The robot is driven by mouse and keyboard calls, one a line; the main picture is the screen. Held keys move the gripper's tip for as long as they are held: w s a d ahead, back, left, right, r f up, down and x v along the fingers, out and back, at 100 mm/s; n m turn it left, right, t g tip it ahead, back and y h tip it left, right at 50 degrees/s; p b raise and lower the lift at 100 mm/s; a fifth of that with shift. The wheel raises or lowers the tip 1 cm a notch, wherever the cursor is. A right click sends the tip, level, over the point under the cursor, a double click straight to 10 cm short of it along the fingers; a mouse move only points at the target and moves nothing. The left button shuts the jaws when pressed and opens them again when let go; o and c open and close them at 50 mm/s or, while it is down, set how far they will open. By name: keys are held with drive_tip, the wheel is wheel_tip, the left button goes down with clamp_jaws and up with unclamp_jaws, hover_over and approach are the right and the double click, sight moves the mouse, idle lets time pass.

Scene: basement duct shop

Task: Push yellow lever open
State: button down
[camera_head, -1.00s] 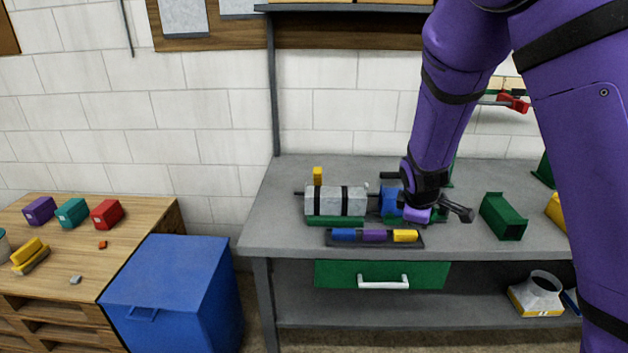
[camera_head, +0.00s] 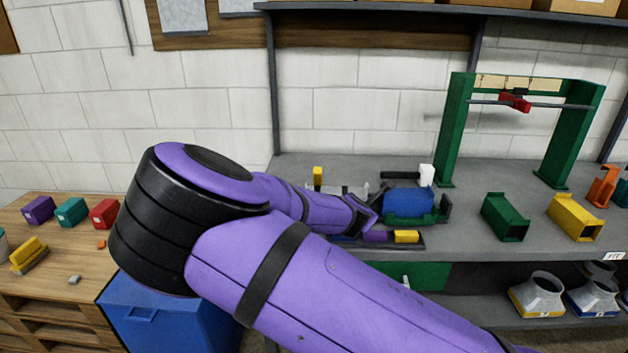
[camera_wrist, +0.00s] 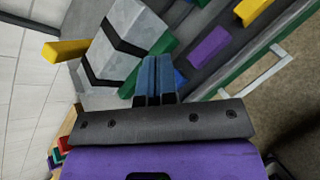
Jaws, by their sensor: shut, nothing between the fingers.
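The yellow lever (camera_head: 318,174) stands upright at the left end of a grey block with black bands (camera_head: 345,191) on the grey bench. My arm hides much of the block in the head view. In the wrist view the lever (camera_wrist: 66,50) sticks out to the left from the banded block (camera_wrist: 125,40). My gripper (camera_wrist: 157,62) is shut and empty, its fingertips over the near side of the block. The lever lies apart from the fingertips, to their left.
A tray with purple (camera_head: 376,237) and yellow (camera_head: 406,236) pieces lies in front of the block. A blue block (camera_head: 409,201) in a green cradle, with a white upright part (camera_head: 427,174), stands to the right. A green frame (camera_head: 456,130) and a green duct (camera_head: 505,216) stand farther right.

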drive_tip(key=w+a+r+n+t+y, duration=0.1)
drive_tip(key=a+n+t+y, duration=0.2)
drive_tip(key=a+n, duration=0.6)
drive_tip(key=a+t, duration=0.1)
drive_tip(key=a, duration=0.3)
drive_tip(key=shift+w+r+y, duration=0.3)
drive_tip(key=shift+y, duration=0.1)
